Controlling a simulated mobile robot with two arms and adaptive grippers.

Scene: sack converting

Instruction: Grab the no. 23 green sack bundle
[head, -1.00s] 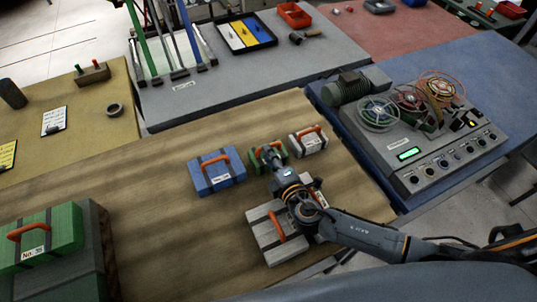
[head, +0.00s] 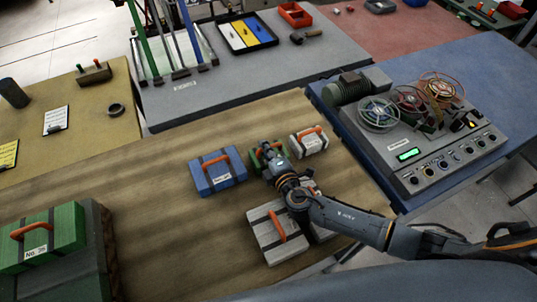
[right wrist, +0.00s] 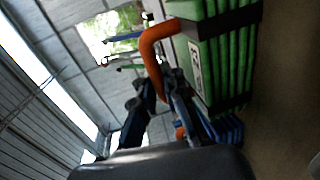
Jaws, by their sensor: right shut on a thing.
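A green sack bundle (head: 256,160) with an orange handle sits on the wooden table between a blue bundle and a small white one. My right gripper (head: 268,153) is over it and hides much of it. My left gripper is not in view.
The blue bundle (head: 217,172) and white bundle (head: 309,141) stand close on either side. A grey-white bundle (head: 268,238) lies beneath my right forearm. A machine with wire reels (head: 420,130) is on the blue table at right. The wooden table's middle left is clear.

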